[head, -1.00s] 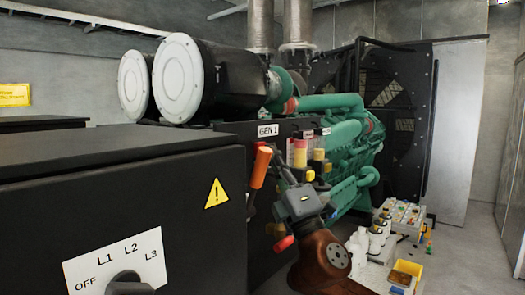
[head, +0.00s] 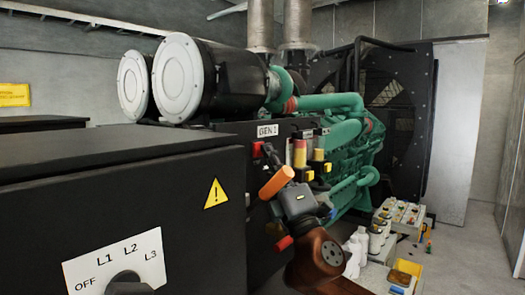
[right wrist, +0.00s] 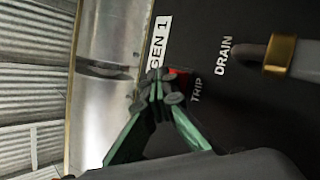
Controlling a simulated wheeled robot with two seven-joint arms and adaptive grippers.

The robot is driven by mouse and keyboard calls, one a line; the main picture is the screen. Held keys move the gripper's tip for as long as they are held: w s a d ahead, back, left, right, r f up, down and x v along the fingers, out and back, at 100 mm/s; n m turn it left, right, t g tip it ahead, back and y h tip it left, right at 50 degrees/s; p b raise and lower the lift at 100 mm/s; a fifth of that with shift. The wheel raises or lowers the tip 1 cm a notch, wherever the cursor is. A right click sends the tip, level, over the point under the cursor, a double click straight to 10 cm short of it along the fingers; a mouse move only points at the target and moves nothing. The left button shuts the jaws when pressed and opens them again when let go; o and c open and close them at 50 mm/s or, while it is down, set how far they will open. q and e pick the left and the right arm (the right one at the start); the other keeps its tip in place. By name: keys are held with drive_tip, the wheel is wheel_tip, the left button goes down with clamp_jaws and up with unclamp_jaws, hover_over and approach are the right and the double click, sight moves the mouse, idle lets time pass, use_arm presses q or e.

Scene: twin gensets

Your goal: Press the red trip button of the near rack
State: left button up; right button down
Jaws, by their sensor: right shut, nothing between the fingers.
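The near rack is the dark panel marked GEN 1 (head: 230,128). Its red trip button (head: 257,150) shows as a small red spot below that label. In the right wrist view the red button (right wrist: 173,72) is beside the TRIP label, partly hidden by my fingertips. My right gripper (head: 268,150) is shut and empty, its tips right at the button; it also shows in the right wrist view (right wrist: 155,82). I cannot tell whether they touch it. My left gripper is not in view.
A black cabinet (head: 120,200) with a rotary switch fills the left front. Red and yellow fittings (head: 300,152) sit right of the gripper. The green engine (head: 345,160) stands behind.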

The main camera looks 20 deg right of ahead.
drive_tip(key=shift+w, duration=0.15)
idle(0.3)
drive_tip(key=shift+s+d, duration=0.35)
drive_tip(key=shift+s, duration=0.45)
drive_tip(key=shift+s+d+f+b, duration=0.1)
drive_tip(key=shift+s+d+b, duration=0.15)
drive_tip(key=shift+s+d, duration=0.35)
drive_tip(key=shift+s+d+r+b, duration=0.1)
drive_tip(key=shift+s+d+b, duration=0.15)
drive_tip(key=shift+s, duration=0.6)
drive_tip(key=shift+s+d+f+b, duration=0.1)
drive_tip(key=shift+s+d+b, duration=0.1)
drive_tip(key=shift+s+d, duration=0.4)
drive_tip(key=shift+s+a, duration=0.1)
drive_tip(key=shift+a, duration=0.05)
